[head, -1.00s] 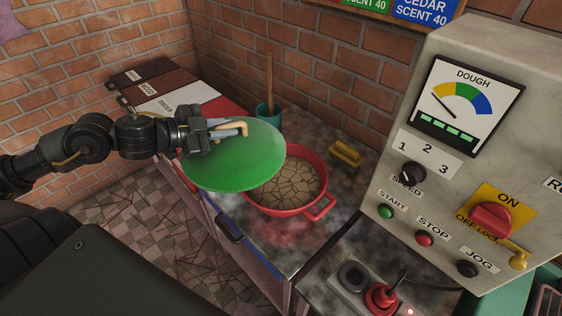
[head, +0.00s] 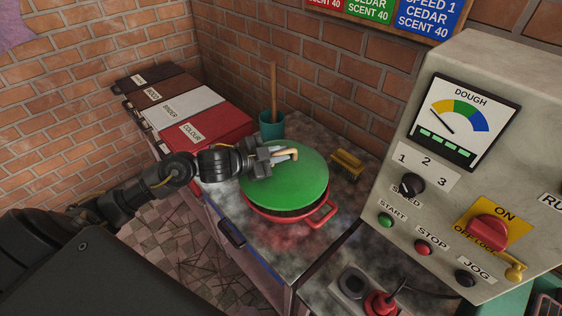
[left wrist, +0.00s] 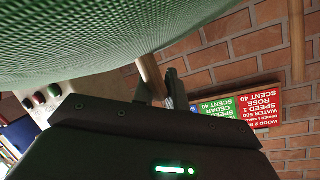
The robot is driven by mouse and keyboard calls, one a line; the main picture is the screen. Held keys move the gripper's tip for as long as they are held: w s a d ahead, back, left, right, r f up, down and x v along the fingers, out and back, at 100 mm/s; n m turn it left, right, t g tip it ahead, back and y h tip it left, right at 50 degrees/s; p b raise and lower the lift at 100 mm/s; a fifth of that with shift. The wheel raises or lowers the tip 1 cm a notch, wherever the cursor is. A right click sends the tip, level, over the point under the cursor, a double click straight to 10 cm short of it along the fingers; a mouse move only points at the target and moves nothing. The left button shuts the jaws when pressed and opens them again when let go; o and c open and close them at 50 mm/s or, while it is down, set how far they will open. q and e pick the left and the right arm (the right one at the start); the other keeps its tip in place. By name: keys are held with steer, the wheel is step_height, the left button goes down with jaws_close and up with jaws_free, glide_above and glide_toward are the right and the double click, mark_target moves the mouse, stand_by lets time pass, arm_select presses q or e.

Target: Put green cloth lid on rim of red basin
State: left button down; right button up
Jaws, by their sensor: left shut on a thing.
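The green cloth lid (head: 295,178) is a round disc with a tan handle (head: 287,155) on top. My left gripper (head: 282,156) is shut on that handle. The lid is over the red basin (head: 290,219) and hides nearly all of its opening. A dark gap shows between the lid's front edge and the basin rim, so the lid looks a little above it there; contact at the back is hidden. In the left wrist view the green cloth (left wrist: 130,30) fills the top, with the handle (left wrist: 152,75) at the fingers. My right gripper is not in view.
A teal cup (head: 271,126) with a wooden stick stands behind the basin. A yellow object (head: 347,163) lies to its right. Labelled boxes (head: 205,135) line the left wall. The control panel (head: 450,170) stands close on the right.

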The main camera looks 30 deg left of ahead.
mark_target(282, 163)
arm_select(q)
steer(key=shift+w+d+f, duration=0.2)
steer(key=shift+d+f, duration=0.1)
steer(key=shift+a+f+p, duration=0.1)
steer(key=shift+f+p, duration=0.3)
steer(key=shift+f, duration=1.1)
steer(key=c, duration=1.4)
jaws_free()
